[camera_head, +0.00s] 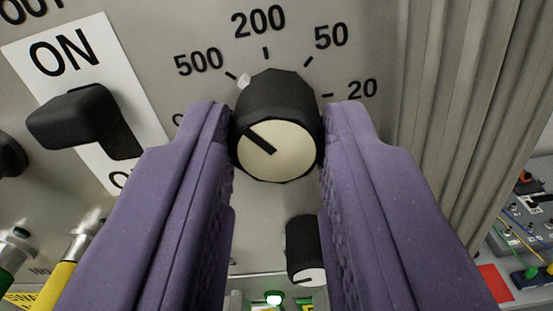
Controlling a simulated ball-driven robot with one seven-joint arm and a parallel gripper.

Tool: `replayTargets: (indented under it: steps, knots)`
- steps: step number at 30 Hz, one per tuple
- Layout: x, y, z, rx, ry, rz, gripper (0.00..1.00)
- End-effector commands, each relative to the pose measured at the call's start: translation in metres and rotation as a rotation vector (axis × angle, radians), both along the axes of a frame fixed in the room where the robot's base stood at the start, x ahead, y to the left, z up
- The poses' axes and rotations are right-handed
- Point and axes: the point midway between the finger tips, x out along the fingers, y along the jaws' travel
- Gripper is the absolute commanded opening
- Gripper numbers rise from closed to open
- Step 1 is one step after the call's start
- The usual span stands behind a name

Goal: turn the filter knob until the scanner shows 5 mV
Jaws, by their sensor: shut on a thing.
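A round black knob (275,92) with a cream face stands out from a grey panel, in the upper middle of the view. My gripper (277,128) has its two purple fingers on the knob's left and right sides and is shut on it. The dark line on the knob's face (285,157) points to the upper left. A small white tip shows at the knob's upper left edge, close to the tick by 500. The scale reads 500, 200, 50 and 20; a further label at left is mostly hidden by the left finger. No scanner reading is in view.
A black switch (80,118) on a white ON plate is at left. A smaller black knob (301,247) sits below, between my fingers. A green lamp (273,298) and a yellow plug (66,268) are near the bottom. Ribbed grey panelling (450,90) stands at right.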

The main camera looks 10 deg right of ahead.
Motion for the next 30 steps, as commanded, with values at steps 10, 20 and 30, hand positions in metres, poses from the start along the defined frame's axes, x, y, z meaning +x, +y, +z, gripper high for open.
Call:
replayTargets:
  steps: [10, 20, 30]
  knots:
    - [0.0, 0.0006, -0.0028, 0.268, -0.114, 0.001, 0.0]
    - [0.0002, 0.0006, -0.0013, 0.465, -0.195, 0.0, 0.0]
    - [0.0001, 0.0006, 0.0, 0.548, -0.227, 0.0, 0.0]
